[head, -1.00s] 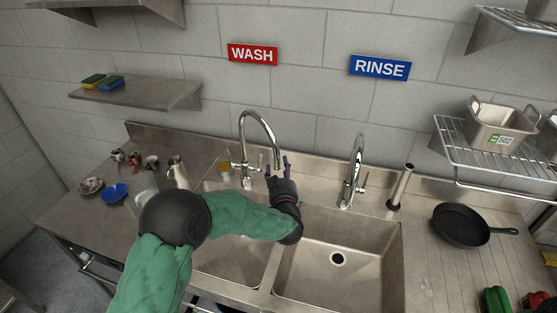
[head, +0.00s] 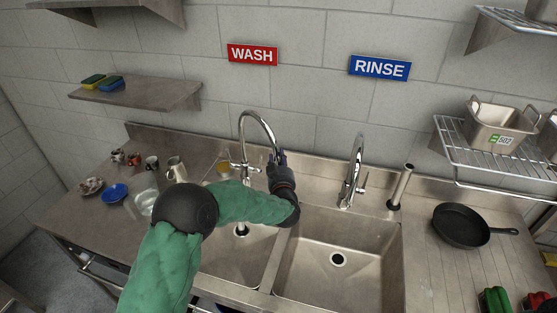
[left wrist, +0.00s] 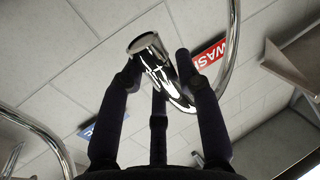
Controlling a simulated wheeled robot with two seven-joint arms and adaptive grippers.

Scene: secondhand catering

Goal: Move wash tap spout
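The wash tap spout (head: 259,118) is a tall chrome gooseneck below the red WASH sign, behind the sinks. Its free end hangs to the right, over the area near the divider. My left gripper (head: 277,159) is at this free end, with its arm reaching in from the left. In the left wrist view the chrome spout end (left wrist: 150,47) lies between the dark fingers of the gripper (left wrist: 158,66), which lean in and seem to touch it on both sides. The glove hides part of the spout end in the head view. My right gripper is not in view.
The rinse tap (head: 355,170) stands to the right, with an upright metal tube (head: 401,185) beside it. The left basin (head: 225,258) and right basin (head: 338,285) are open below.

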